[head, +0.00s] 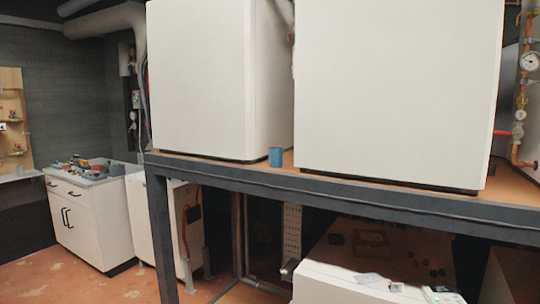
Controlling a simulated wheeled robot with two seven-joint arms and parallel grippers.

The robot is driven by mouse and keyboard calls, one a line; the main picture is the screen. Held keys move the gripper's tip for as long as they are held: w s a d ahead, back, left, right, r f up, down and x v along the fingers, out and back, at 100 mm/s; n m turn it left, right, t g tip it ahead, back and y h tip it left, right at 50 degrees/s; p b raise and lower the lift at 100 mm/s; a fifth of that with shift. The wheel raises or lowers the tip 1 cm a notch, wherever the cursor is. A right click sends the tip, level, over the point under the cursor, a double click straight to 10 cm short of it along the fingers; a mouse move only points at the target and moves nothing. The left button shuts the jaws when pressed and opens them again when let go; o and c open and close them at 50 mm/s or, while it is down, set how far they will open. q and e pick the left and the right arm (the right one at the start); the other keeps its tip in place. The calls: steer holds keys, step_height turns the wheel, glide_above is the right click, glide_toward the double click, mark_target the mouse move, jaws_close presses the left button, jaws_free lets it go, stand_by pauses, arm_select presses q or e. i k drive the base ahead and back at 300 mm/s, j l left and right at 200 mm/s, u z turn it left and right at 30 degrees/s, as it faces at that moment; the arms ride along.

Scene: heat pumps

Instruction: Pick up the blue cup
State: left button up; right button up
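The blue cup (275,157) stands upright on the front part of the raised shelf (340,194). It is in the gap between two large white heat pump units, the left one (205,80) and the right one (398,90). The cup looks small and far from me, and nothing covers its front. Neither of my grippers shows in the head view, and nothing is holding the cup.
The shelf has a dark metal frame with a post (162,240) at its left end. A white cabinet (85,215) with clutter on top stands at the left. Pipes with gauges (528,62) run at the far right. Open reddish floor (40,275) lies lower left.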

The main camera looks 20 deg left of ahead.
mark_target(276, 154)
steer(key=i+l+u, duration=0.1)
steer(key=i, duration=0.4)
steer(key=i+l+u, duration=0.15)
steer(key=i, duration=0.3)
